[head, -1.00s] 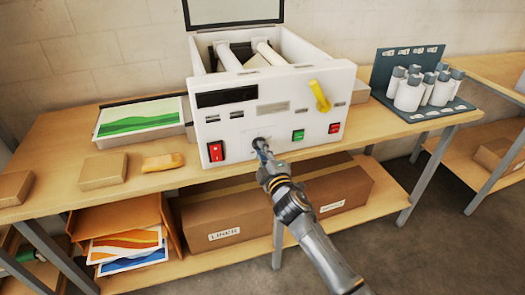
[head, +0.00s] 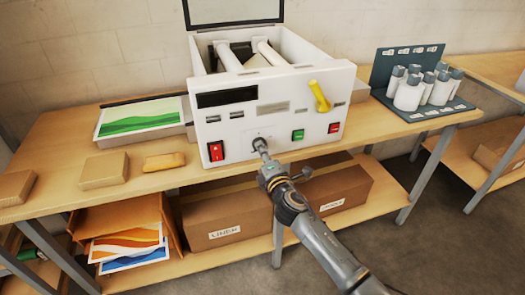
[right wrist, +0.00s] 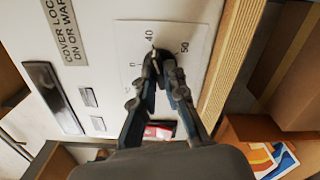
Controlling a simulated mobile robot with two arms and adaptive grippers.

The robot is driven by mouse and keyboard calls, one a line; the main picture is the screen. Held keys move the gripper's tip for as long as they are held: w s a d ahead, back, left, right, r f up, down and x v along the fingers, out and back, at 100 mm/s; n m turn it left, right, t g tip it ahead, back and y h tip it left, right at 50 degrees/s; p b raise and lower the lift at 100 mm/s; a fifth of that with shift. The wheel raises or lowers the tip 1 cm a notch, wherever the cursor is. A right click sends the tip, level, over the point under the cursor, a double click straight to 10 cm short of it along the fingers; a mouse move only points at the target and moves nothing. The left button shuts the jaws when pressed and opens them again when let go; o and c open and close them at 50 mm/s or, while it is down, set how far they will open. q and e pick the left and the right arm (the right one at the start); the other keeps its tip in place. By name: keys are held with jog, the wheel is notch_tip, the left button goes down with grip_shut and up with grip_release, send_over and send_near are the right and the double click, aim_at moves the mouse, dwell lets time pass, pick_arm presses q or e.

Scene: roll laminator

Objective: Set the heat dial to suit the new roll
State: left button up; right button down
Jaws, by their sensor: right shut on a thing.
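The white laminator (head: 300,115) stands on the wooden bench with its lid raised. The heat dial (right wrist: 157,68) is a dark knob on the white front panel, with the numbers 40 and 50 printed beside it in the right wrist view. A small pale mark on the knob lies near the 40; its exact setting is hard to read. My right gripper (head: 261,147) is at the dial on the lower front panel; it also shows in the right wrist view (right wrist: 162,82). Its fingers are shut around the knob and partly hide it. My left gripper is not in view.
On the panel are a red switch (head: 215,151), a green button (head: 298,135), another red button (head: 334,128) and a yellow lever (head: 319,96). Printed sheets (head: 140,117) lie left of the laminator.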

dwell(0.4)
jog(key=c, duration=1.4)
grip_release()
jog(key=v, duration=1.2)
